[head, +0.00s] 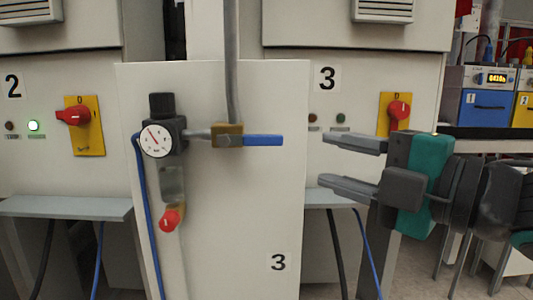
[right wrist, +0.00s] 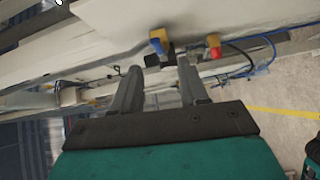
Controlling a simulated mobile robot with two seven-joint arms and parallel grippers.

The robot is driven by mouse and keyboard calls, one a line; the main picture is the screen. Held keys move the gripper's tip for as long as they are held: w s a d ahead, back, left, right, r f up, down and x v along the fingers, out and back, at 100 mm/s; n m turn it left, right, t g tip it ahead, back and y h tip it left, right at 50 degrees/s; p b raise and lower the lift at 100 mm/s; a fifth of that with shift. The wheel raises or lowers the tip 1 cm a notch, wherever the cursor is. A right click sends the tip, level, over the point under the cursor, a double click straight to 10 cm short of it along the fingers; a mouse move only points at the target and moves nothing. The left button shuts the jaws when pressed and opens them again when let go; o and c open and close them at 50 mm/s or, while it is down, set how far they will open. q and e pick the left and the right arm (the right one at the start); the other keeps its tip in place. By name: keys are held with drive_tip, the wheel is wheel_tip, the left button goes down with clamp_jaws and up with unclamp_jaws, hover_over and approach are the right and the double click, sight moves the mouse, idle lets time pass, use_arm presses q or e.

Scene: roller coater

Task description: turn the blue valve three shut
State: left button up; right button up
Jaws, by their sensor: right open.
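The blue valve handle (head: 263,140) points horizontally right from a brass valve body (head: 228,129) on the white panel marked 3. It lies in line with the short pipe to the gauge and crosswise to the vertical grey pipe above. My right gripper (head: 324,160) is open and empty, right of the handle's free end and apart from it, its fingers pointing left. In the right wrist view, the blue handle (right wrist: 157,46) shows beyond and between the open fingertips (right wrist: 160,64). My left gripper is not in view.
A round gauge (head: 157,140) and a red knob (head: 170,219) sit left of the valve. Red switches on yellow plates mark machine 2 (head: 75,116) and machine 3 (head: 398,108). A grey ledge (head: 322,197) juts out behind the panel. Boxed instruments (head: 487,105) stand at the right.

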sight(270, 141)
drive_tip(key=shift+n, duration=0.5)
drive_tip(key=x, duration=1.2)
drive_tip(key=shift+s+a+r+b, duration=0.15)
drive_tip(key=shift+a+r+b, duration=0.15)
drive_tip(key=shift+c, duration=0.2)
clamp_jaws()
